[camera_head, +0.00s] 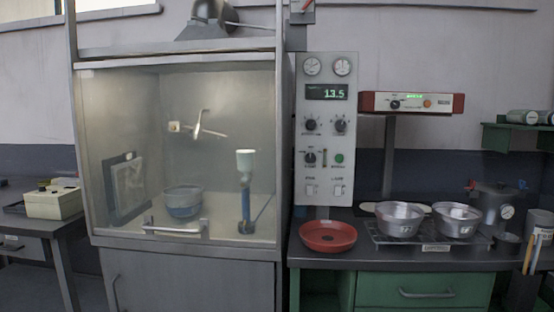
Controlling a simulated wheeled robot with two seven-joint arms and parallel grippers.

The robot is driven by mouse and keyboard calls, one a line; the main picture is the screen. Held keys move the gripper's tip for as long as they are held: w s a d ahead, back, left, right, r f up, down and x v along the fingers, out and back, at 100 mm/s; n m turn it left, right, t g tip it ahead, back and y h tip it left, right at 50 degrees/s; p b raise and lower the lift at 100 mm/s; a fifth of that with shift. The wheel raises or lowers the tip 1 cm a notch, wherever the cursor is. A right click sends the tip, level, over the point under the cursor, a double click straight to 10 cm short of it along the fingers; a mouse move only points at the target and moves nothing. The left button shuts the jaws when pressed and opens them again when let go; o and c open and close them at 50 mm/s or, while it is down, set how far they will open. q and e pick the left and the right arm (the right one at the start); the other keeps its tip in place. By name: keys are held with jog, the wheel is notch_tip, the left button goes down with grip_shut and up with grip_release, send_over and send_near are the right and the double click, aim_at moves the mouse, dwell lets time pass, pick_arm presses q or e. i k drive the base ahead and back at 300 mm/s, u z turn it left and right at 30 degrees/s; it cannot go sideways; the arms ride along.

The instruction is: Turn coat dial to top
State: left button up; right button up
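A grey control panel (326,185) stands right of the glass-fronted cabinet. It carries black dials: an upper left dial (310,124), an upper right dial (340,125) and a lower left dial (310,158). A small lever and a green button (339,158) sit beside the lower dial. A red-ended unit (440,103) on the wall to the right has another black dial (394,104) and an orange button. The labels are too small to read, so I cannot tell which is the coat dial or where its pointer faces. Neither gripper is in view.
The panel display (327,92) reads 13.5. Below, a red pan (328,236) sits on the dark counter. Two metal pans (400,218) (456,219) stand on a rack to the right. The cabinet (180,255) has a front handle. The space before the panel is clear.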

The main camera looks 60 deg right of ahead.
aim_at(310, 157)
jog(key=z, duration=0.4)
jog(key=i, duration=0.8)
jog(key=z, duration=0.8)
